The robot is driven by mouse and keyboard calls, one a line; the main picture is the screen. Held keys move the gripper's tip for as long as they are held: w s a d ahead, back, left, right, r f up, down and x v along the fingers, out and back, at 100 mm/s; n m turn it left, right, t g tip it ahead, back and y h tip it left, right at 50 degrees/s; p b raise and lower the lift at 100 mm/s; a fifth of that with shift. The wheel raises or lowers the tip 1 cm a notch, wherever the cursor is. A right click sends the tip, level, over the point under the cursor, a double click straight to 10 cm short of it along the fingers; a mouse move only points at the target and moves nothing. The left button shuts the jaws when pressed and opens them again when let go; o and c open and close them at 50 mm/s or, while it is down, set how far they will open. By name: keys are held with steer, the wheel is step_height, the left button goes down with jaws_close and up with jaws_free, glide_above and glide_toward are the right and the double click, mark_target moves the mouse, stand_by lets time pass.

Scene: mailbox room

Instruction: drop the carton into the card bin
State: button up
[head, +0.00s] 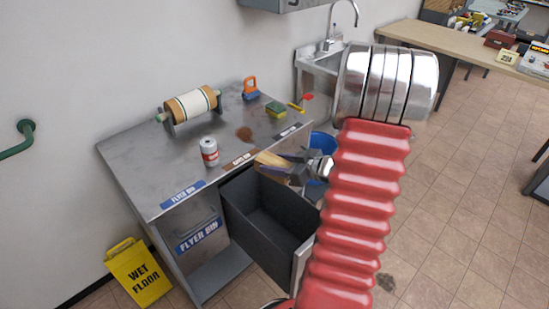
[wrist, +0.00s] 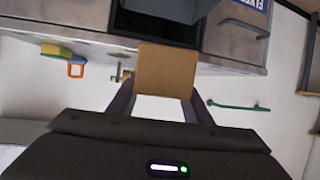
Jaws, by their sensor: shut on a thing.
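My gripper (head: 290,168) is shut on the tan carton (head: 271,159) and holds it near the counter's front edge, above the back part of the open card bin (head: 237,207). In the wrist view the carton (wrist: 167,70) sits between the two fingers, and the dark open bin (wrist: 150,25) shows beyond it. The card bin is a dark grey pulled-out drawer, and the part of its inside that I see looks empty. My red arm hides its right end in the head view.
The closed flyer bin (head: 199,235) is left of the card bin. On the metal counter (head: 165,165) stand a can (head: 209,151), a paper roll (head: 192,105), a sponge (head: 276,109) and a blue-orange item (head: 250,89). A yellow wet-floor sign (head: 138,273) stands at left.

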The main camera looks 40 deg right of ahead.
steer(key=shift+f, duration=1.2)
steer(key=o, duration=1.1)
steer(key=shift+o, duration=0.2)
steer(key=shift+s, duration=0.1)
steer(key=v, duration=1.3)
steer(key=shift+s+r, duration=0.2)
steer(key=shift+s, duration=0.05)
steer(key=shift+d, duration=0.15)
